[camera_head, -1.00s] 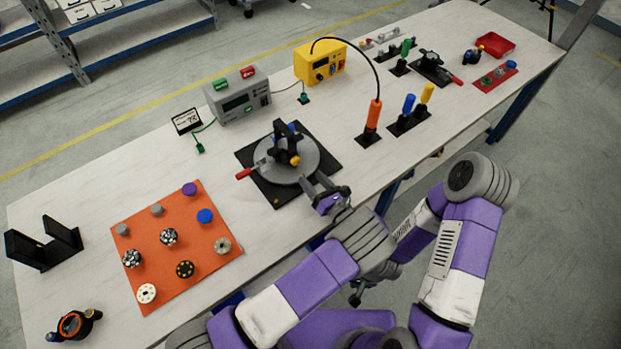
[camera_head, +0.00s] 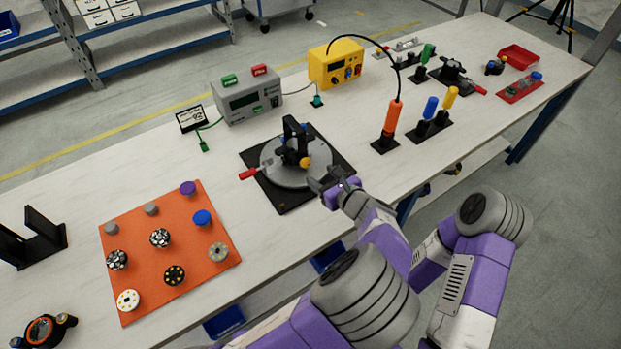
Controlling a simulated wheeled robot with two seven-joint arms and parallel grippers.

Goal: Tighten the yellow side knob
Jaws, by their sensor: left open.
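The yellow side knob (camera_head: 305,162) sits on the near side of a black fixture (camera_head: 291,140) that stands on a round grey turntable (camera_head: 283,178). The turntable rests on a black base plate (camera_head: 286,205) and has a red handle (camera_head: 249,174) at its left. A blue part shows at the back of the black fixture. My left gripper (camera_head: 322,182) is open at the turntable's near right edge, a little below and right of the yellow knob, and apart from it. My right gripper is not seen; only its arm shows at the lower right.
An orange mat (camera_head: 150,285) with several round parts lies at left. A grey meter box (camera_head: 247,98) and a yellow box (camera_head: 336,65) stand behind the turntable. An orange-handled tool (camera_head: 392,118) and blue and yellow handled tools stand at right. White table is clear between mat and turntable.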

